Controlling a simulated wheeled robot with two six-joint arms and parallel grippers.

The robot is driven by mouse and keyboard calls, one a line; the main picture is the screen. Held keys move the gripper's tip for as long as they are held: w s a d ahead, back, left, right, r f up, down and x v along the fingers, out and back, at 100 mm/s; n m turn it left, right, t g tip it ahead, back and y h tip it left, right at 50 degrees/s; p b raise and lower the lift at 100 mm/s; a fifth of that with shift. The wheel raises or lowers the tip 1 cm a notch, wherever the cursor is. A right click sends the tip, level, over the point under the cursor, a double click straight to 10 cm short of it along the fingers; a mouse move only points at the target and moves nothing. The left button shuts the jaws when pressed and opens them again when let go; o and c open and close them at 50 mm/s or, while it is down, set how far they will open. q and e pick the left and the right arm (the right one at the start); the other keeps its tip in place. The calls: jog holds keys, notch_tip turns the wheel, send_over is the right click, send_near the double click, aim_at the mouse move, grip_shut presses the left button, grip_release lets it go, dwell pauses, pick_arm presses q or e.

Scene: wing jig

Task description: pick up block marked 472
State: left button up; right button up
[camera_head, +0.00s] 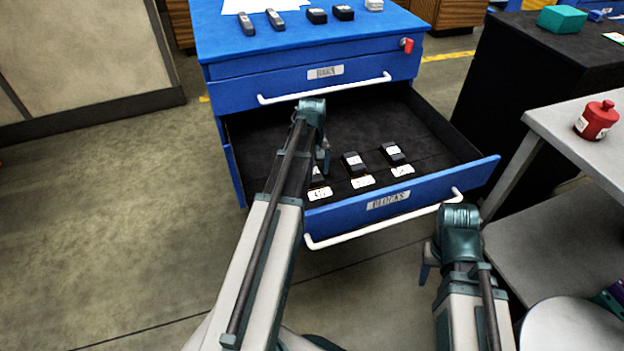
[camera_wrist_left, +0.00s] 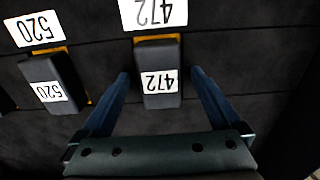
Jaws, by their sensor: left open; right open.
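The block marked 472 (camera_wrist_left: 159,56) is dark with a white label and lies in the open drawer, with a matching 472 card (camera_wrist_left: 153,13) beside it. In the left wrist view, the open fingers of my left gripper (camera_wrist_left: 160,76) are on either side of this block, with gaps; whether they touch it cannot be told. In the head view, my left gripper (camera_head: 322,160) is over the drawer's left part and its arm hides most of that block (camera_head: 317,173). My right gripper (camera_head: 428,268) is open and empty, in front of the drawer at the right.
The block marked 520 (camera_wrist_left: 50,79) lies beside it, with its card (camera_wrist_left: 36,29); another block (camera_head: 393,153) sits farther right. The drawer front (camera_head: 405,200) and its white handle (camera_head: 385,222) stick out. A grey table (camera_head: 560,140) with a red pot (camera_head: 596,120) stands at right.

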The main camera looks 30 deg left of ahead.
pick_arm(q)
grip_shut()
dwell(0.4)
jog(key=shift+r, duration=0.15)
notch_tip(320, 180, up, 10)
jog(key=p, duration=1)
